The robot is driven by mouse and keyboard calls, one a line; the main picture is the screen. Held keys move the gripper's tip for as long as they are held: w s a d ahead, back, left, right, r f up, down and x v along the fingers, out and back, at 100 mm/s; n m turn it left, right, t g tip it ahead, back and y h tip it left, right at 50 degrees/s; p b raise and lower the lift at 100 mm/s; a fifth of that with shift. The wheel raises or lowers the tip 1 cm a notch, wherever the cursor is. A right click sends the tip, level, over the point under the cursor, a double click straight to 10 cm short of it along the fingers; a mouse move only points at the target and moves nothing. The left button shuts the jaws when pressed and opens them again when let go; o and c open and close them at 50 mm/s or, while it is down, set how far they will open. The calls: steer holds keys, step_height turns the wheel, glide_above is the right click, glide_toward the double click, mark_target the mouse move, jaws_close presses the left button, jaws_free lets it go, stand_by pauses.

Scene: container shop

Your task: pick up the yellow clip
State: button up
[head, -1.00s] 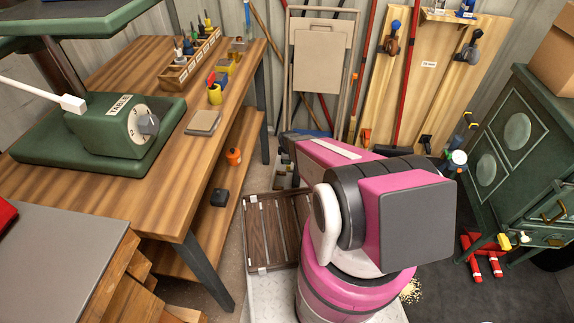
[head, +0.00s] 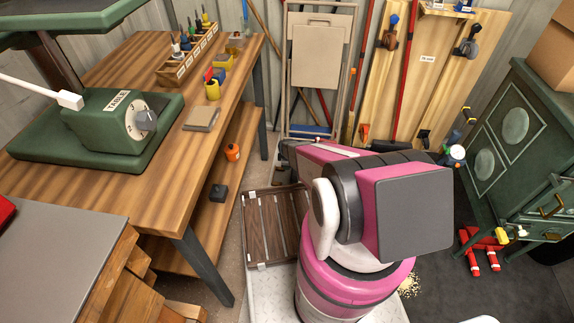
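I cannot make out a yellow clip for certain. A small yellow piece (head: 502,235) shows at the right, by the front of the green cabinet and above red tubular parts. Other yellow items are on the wooden workbench (head: 150,190): a yellow cup (head: 212,91) holding small things, and a yellow piece (head: 222,62) behind it. My pink and black arm fills the middle and points away from the camera. Its far end is near the folded chair. My gripper does not show; the arm hides that area.
A green machine (head: 115,128) and a grey-beige pad (head: 202,118) are on the workbench. A slatted wooden piece (head: 270,228) lies on the floor beside my arm. A folded beige chair (head: 318,62) leans at the back. A green cabinet (head: 520,150) stands at right.

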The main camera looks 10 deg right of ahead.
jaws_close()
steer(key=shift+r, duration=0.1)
